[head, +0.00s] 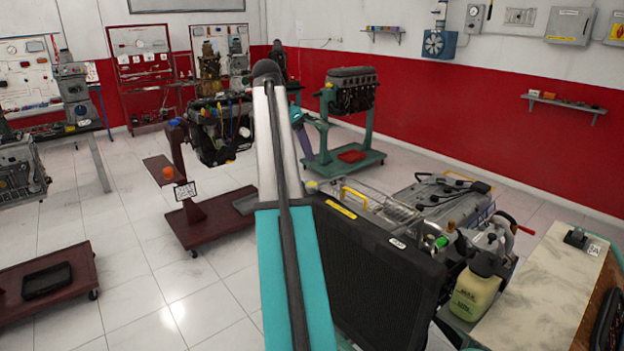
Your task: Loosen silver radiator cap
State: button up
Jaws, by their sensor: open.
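A large black radiator (375,265) stands upright right of centre, with a yellow label and a white label along its top edge. A small, dull yellowish-silver round piece (312,187) sits by its top left corner. It may be the silver radiator cap, but it is too small to be sure. My arm, white and teal with a black cable, rises in front of the radiator's left side and hides part of that area. My gripper is not visible.
An engine trainer with a pale green bottle (474,291) stands behind and right of the radiator. A light worktop (545,295) is at the lower right. Engine stands (215,217) and (345,160) stand farther back.

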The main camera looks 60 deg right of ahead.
aim_at(313, 184)
jog(key=shift+p+x, duration=2.65)
jog(key=shift+x, duration=4.25)
jog(key=shift+a, duration=0.1)
